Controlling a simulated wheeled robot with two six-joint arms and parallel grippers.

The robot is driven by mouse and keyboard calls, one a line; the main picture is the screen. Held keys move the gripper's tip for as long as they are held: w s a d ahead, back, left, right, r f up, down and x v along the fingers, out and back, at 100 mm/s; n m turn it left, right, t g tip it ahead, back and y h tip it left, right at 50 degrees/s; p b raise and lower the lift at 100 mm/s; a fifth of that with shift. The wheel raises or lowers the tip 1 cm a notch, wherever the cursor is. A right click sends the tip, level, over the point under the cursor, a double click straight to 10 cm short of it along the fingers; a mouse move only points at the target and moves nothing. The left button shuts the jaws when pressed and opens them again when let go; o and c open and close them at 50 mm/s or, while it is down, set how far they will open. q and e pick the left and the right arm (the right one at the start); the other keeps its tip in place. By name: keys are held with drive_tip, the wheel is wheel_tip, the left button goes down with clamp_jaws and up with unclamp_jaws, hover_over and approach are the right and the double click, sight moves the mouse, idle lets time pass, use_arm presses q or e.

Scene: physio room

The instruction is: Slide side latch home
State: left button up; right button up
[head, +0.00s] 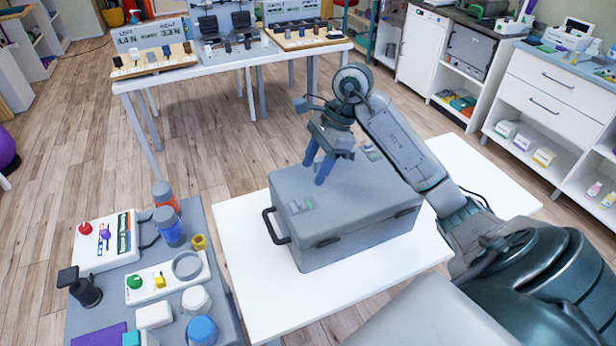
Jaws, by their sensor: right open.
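A grey case (345,215) with a closed lid stands on a white table (250,290). A black handle (273,226) is on its left end. A small grey-green latch (301,204) lies on the top near the left edge. A similar fitting (372,152) shows at the far right of the top, partly hidden behind my arm. My right gripper (317,167) points down over the case, with its two blue fingers apart and nothing between them. Its tips are near the latch, on the far side; I cannot tell their exact height. My left gripper is out of view.
A grey side table at the lower left holds a white switch panel (105,241), bottles (169,227), a control box (166,280) and a blue-topped jar (202,329). A white table (200,70) with display boards stands behind. White table space (460,170) is clear right of the case.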

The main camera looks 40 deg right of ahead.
drive_tip(key=shift+v, duration=0.9)
drive_tip(key=shift+f, duration=0.1)
